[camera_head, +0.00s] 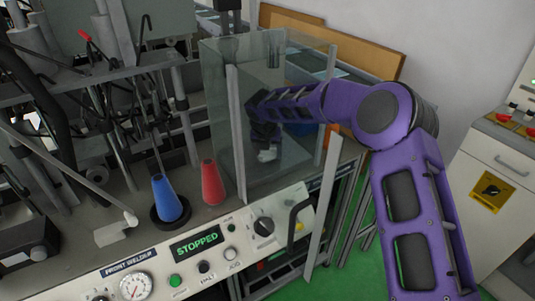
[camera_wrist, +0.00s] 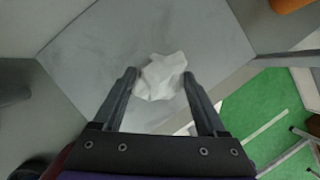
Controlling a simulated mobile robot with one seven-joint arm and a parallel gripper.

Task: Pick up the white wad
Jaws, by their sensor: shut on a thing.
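The white wad (camera_wrist: 162,77) is a crumpled, pale lump between the two dark fingers of my gripper (camera_wrist: 160,84) in the wrist view. My gripper is shut on it. The grey floor of the enclosure lies beneath the wad. The gap between wad and floor cannot be told.
A blue cone (camera_head: 168,198) and a red cone (camera_head: 212,183) stand left of the enclosure. A control panel (camera_head: 190,255) reading STOPPED runs along the front. Machine rods (camera_head: 120,120) crowd the left. A white cabinet (camera_head: 495,180) stands right, beyond green floor.

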